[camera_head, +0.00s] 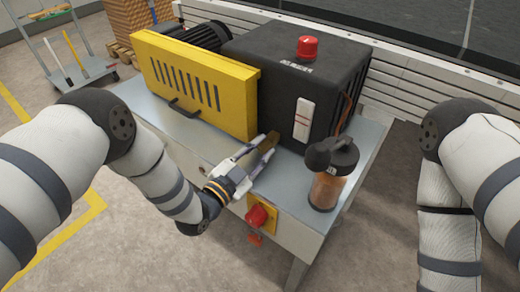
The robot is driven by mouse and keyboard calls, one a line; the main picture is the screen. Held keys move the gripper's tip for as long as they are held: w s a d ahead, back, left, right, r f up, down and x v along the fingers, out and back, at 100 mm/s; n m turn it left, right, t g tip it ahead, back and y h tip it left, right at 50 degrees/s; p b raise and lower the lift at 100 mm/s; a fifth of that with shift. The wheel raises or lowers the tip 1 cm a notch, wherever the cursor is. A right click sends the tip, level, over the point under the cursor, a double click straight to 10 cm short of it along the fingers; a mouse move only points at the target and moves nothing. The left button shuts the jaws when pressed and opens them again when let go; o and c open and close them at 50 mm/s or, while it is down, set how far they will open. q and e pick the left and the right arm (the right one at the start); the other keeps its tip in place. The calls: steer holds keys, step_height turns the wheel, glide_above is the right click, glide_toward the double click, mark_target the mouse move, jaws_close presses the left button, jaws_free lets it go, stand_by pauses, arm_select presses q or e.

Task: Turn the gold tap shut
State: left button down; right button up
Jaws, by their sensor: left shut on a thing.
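The gold tap (270,138) shows as a small brownish-gold piece at the front of the black box, near the right end of the yellow guard. My left gripper (263,148) reaches it from the front left, above the metal table top, and is shut on it. The fingers cover part of the tap, so how its handle is turned is hard to tell. My right arm stands at the right edge; its gripper is out of view.
The metal table (190,132) carries a yellow slotted guard (195,85), a black box (290,75) with a red beacon (307,47), and a black-lidded jar (328,185) right of my left gripper. A red button (257,216) is on the table's front. A trolley (75,65) stands back left.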

arm_select(q)
steer(key=shift+m, duration=0.5)
steer(key=c, duration=1.4)
jaws_free()
steer(key=shift+o, duration=0.2)
steer(key=v, duration=1.2)
